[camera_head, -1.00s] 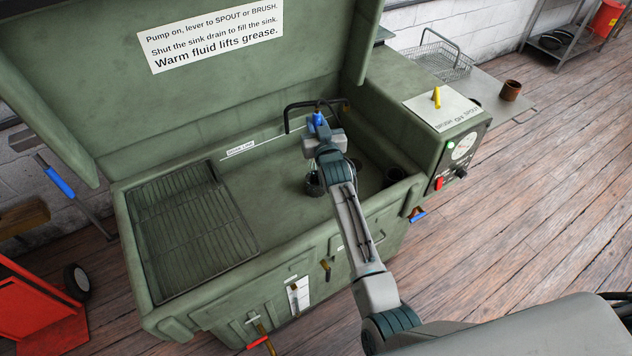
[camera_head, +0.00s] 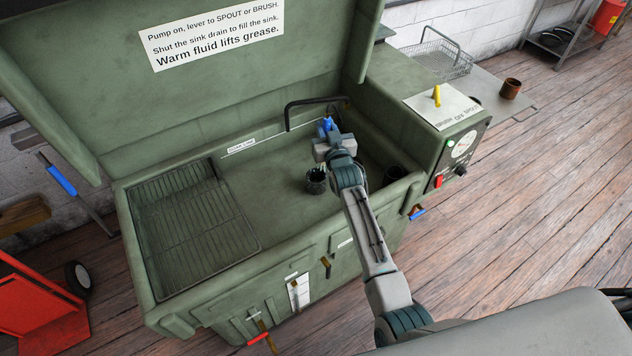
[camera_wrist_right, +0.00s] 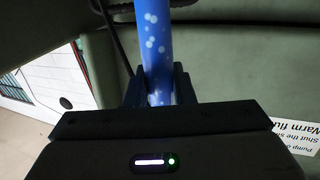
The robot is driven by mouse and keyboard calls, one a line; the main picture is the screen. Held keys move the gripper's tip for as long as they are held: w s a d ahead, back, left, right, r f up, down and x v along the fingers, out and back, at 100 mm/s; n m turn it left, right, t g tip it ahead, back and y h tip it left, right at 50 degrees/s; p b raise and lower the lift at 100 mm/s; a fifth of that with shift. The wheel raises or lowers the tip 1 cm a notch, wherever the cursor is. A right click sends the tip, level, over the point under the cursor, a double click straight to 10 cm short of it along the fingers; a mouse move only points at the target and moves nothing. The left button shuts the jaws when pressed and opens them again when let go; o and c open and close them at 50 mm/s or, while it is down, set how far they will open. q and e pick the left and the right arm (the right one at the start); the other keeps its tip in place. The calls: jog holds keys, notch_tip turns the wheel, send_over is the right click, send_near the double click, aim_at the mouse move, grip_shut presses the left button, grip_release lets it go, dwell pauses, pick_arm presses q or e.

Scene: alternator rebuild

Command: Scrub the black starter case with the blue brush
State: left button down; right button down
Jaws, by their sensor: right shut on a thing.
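The black starter case (camera_head: 316,181) stands on the sink floor of the green parts washer, left of my right gripper in the head view. My right gripper (camera_head: 327,133) is shut on the blue brush (camera_head: 327,124) above the sink, near the black spout. In the right wrist view the blue handle (camera_wrist_right: 154,45), speckled with light spots, stands between the two dark fingers of the gripper (camera_wrist_right: 160,88). The brush's bristles are hidden, so I cannot tell whether they touch anything; the handle is apart from the case. My left gripper is out of view.
A wire rack (camera_head: 190,225) covers the sink's left side. The bent black spout (camera_head: 316,102) rises at the back. A dark cup-like part (camera_head: 395,174) sits at the sink's right end. The control box (camera_head: 440,120) stands beyond it. The raised lid (camera_head: 215,90) closes off the back.

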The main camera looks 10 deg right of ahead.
jog(key=shift+f+b, duration=1.8)
jog(key=shift+f, duration=0.1)
jog(key=shift+f+b, duration=0.55)
